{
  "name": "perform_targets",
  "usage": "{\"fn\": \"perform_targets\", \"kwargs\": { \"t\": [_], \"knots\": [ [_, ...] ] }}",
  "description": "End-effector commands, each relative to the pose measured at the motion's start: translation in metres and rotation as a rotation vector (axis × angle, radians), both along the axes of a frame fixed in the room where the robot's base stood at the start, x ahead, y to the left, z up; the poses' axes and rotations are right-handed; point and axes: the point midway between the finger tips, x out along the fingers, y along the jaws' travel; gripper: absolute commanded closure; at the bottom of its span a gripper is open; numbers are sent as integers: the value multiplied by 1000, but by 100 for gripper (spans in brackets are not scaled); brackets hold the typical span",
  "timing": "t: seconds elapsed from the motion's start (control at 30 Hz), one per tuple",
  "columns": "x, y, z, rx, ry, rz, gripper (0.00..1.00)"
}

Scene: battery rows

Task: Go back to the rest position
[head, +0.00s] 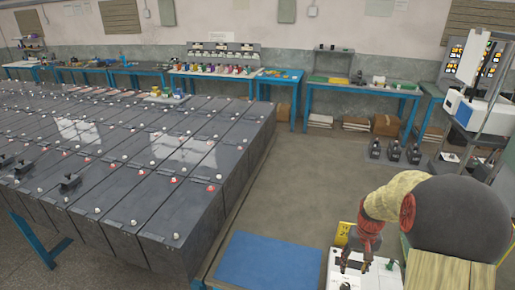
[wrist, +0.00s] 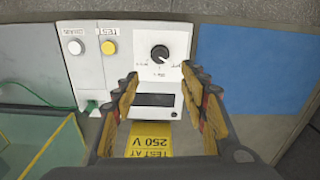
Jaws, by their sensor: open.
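My gripper (head: 356,262) is at the lower right of the head view, low over a pale test unit (head: 380,276). In the wrist view my gripper (wrist: 165,90) is open, with its two fingers apart and nothing between them. Below it is the test unit's panel (wrist: 182,48), with a black rotary knob (wrist: 160,52) and a dark display window (wrist: 154,100). A white button (wrist: 75,47) and a yellow button (wrist: 109,48) are to the left. A yellow label (wrist: 150,140) reads "TEST AT 250 V". I cannot tell whether the fingers touch the unit.
Rows of grey battery cells (head: 120,150) fill the left. A blue mat (head: 268,262) lies beside the test unit. A rack with equipment (head: 485,100) stands at the right, with several dark items (head: 393,151) on the floor nearby. Blue benches (head: 360,87) line the wall. The middle floor is clear.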

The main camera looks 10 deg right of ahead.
Motion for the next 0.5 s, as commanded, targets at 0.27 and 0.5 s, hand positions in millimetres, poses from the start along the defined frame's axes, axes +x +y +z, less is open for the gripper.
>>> {"fn": "perform_targets", "kwargs": {
  "t": [0.27, 0.5],
  "knots": [
    [-41, 28, 2, 42, 67, -42, 56],
    [-68, 89, 71, 8, 15, 17, 56]
  ]
}}
